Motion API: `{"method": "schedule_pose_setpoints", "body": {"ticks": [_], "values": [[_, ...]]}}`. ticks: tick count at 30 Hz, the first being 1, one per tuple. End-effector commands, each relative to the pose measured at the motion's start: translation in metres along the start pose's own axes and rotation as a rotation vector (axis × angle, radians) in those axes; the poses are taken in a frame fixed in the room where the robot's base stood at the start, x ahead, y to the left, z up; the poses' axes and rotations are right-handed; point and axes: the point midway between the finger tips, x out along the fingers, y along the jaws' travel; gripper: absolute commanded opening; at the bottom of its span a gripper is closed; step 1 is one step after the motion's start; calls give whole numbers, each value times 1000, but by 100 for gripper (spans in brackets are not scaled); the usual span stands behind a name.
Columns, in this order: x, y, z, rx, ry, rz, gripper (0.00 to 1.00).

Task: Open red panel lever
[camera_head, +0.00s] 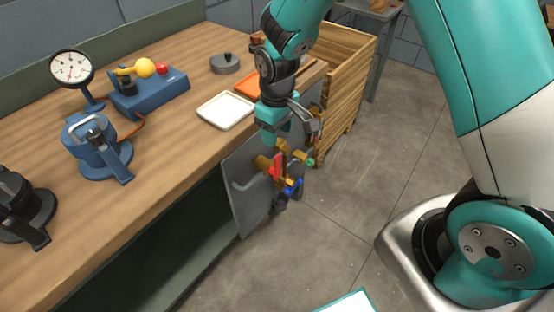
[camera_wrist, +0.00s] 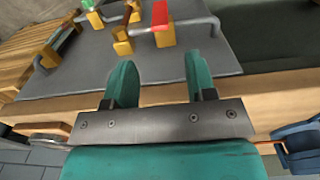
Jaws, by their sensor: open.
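A grey panel (camera_head: 241,196) hangs at the workbench's end and carries several levers on yellow mounts. The red lever (camera_head: 278,165) is on its face; in the wrist view the red lever (camera_wrist: 161,15) lies beyond my fingertips, between their lines and nearer the right finger. My gripper (camera_head: 274,138) is just above the lever cluster; in the wrist view my gripper (camera_wrist: 157,62) has two teal fingers spread with nothing between them. A blue lever (camera_head: 293,187) sits below the red one and a green lever (camera_head: 310,162) to its right. The lower mounts are partly hidden.
The wooden bench (camera_head: 160,155) holds a white tray (camera_head: 226,110), an orange tray (camera_head: 245,84), a gauge (camera_head: 72,68) and blue fixtures (camera_head: 96,148). A wooden crate (camera_head: 345,90) stands behind the panel. A grey handle (camera_wrist: 200,22) projects near the red lever. The floor right of the panel is clear.

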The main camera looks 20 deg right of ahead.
Motion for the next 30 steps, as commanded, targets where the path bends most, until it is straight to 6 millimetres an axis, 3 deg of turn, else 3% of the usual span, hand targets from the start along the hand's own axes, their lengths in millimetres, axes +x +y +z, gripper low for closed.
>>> {"method": "schedule_pose_setpoints", "body": {"ticks": [9, 15, 28, 30], "values": [[72, -1, 1, 0, -3, -1, 51], [101, 0, 0, 0, -1, 0, 51], [111, 0, 0, 0, 1, 0, 51], [111, 0, 0, 0, 1, 0, 37]]}}
